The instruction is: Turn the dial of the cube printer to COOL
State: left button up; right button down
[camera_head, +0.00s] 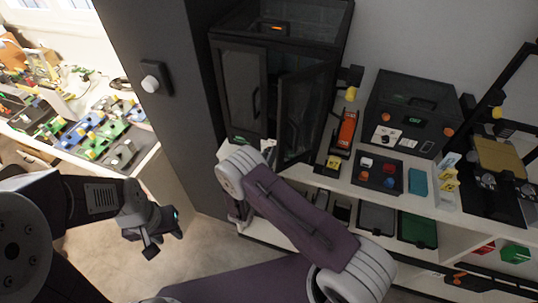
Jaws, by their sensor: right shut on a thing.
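A dark box-shaped machine (418,92), which looks like the cube printer, stands on the right of the bench. Its sloping front has a small green-lit display and a white panel with a dark round dial (384,138); the dial's setting is too small to read. No gripper touches this dial. My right arm reaches up to the foot of the dark cabinet. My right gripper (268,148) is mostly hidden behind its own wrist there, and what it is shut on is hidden. My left gripper (162,242) hangs over the floor at lower left, fingers apart and empty.
The dark cabinet (236,92) has glazed doors, the right one ajar. A tray (376,186) with coloured knobs lies before the box machine. A dark pillar (160,30) stands left of the cabinet. A cluttered table (140,155) is at far left.

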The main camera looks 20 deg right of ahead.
jog(key=shift+n, duration=0.7)
jog(key=c, duration=1.1)
grip_release()
jog(key=shift+c, duration=0.2)
jog(key=b+v, duration=0.2)
jog(key=v, duration=0.7)
jog(key=shift+a+f, duration=0.1)
